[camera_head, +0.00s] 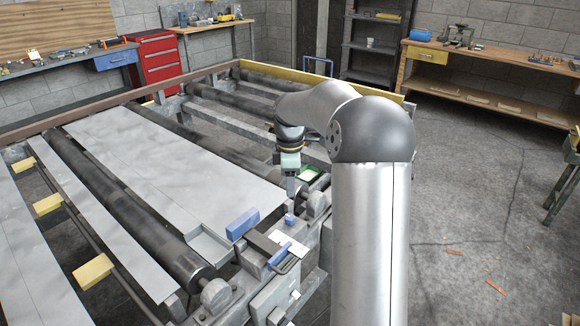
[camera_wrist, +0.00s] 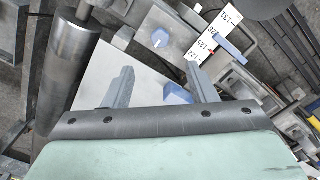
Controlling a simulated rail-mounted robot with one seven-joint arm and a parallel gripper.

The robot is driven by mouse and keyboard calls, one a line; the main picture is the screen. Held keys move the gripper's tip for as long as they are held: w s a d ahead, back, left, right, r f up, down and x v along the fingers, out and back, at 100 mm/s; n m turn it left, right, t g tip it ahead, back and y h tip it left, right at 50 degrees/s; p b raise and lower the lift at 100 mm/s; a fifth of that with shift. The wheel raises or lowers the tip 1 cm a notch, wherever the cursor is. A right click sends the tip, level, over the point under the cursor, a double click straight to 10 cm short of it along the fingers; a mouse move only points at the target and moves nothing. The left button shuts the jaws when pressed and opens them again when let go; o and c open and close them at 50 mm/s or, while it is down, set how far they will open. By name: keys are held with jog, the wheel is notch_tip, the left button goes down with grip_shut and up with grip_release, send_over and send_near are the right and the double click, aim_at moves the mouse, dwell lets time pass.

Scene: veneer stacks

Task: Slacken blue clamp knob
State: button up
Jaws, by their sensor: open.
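My gripper (camera_head: 291,190) points down over the clamp end of the roller frame. In the wrist view its two fingers stand apart with nothing between the tips (camera_wrist: 160,69). A small faceted blue knob (camera_wrist: 160,39) sits on a grey block, ahead of the fingertips and apart from them. A second blue piece (camera_wrist: 178,93) shows beside the right finger, partly hidden by the gripper. In the head view a small blue piece (camera_head: 290,219) is just below my gripper; I cannot tell which of the two it is.
A blue block (camera_head: 242,223) and a blue bar (camera_head: 279,254) lie nearby on the frame. A white numbered scale (camera_wrist: 229,22) is at the upper right of the wrist view. A dark roller (camera_wrist: 70,62) is to the left. Grey veneer sheets (camera_head: 165,150) cover the frame.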

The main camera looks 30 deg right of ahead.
notch_tip(320, 180, up, 5)
jog(key=shift+r, duration=0.1)
dwell(0.6)
